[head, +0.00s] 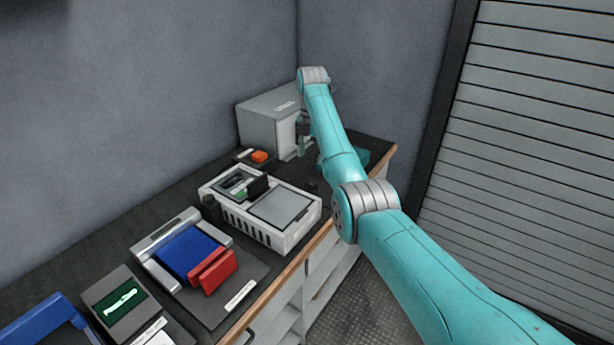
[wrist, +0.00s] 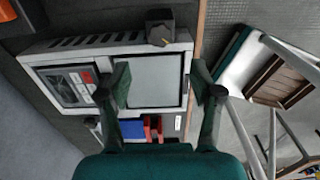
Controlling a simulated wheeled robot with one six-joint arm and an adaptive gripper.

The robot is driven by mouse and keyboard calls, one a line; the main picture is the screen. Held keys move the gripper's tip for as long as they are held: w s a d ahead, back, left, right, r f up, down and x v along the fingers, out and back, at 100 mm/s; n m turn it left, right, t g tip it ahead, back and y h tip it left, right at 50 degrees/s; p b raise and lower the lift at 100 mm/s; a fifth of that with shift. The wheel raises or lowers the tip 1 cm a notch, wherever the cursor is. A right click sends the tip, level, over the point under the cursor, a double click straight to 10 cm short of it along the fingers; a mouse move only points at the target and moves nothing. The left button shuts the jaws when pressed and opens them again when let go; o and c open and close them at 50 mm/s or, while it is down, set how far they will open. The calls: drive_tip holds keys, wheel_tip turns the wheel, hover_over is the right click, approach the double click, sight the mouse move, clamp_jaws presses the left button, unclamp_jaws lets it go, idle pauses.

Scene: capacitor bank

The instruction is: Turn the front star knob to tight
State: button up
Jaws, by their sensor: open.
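A dark block with a knob-like top (wrist: 160,27) stands at the upper edge of the white device in the wrist view. I cannot tell whether it is the front star knob; its star shape and any tight mark are too small to read.
A grey cabinet (head: 268,122) and an orange button (head: 260,156) stand at the back. A blue and red block fixture (head: 190,255) and a small green display (head: 122,301) are nearer. The bench's wooden edge (head: 275,287) runs along the right.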

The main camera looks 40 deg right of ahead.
sight(311, 183)
wheel_tip(311, 183, down, 10)
drive_tip(key=shift+r, duration=0.15)
drive_tip(key=shift+c, duration=0.2)
drive_tip(key=c, duration=1.1)
